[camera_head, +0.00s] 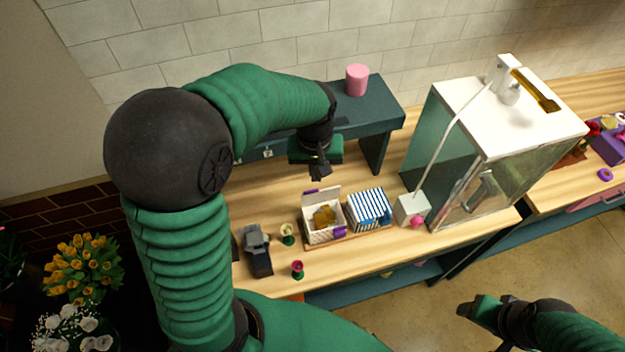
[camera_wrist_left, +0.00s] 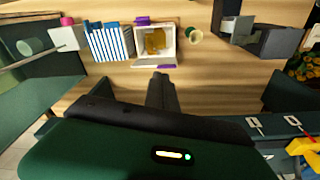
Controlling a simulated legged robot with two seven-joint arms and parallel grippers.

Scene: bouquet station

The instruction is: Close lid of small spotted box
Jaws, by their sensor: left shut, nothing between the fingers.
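The small spotted box (camera_head: 318,236) is white with dark spots and purple fittings. It stands open on the wooden counter, with a gold-coloured item (camera_head: 324,215) inside. Its lid (camera_head: 321,198) is raised along the back edge. The box also shows in the left wrist view (camera_wrist_left: 170,50), seen from above, with the gold item (camera_wrist_left: 155,41) in it. My left gripper (camera_head: 320,173) is shut and empty, above and behind the raised lid, apart from it. Its fingers show in the left wrist view (camera_wrist_left: 161,80), pointing toward the box. My right gripper (camera_head: 468,309) is at the lower right, far from the box; its jaw opening is unclear.
A blue-and-white striped box (camera_head: 370,210) stands close right of the spotted box. Further right are a small white box (camera_head: 411,209) and a glass cabinet (camera_head: 470,150). A dark grey object (camera_head: 257,250) and small cups (camera_head: 288,234) stand left. A raised shelf (camera_head: 375,112) holds a pink cylinder (camera_head: 357,80).

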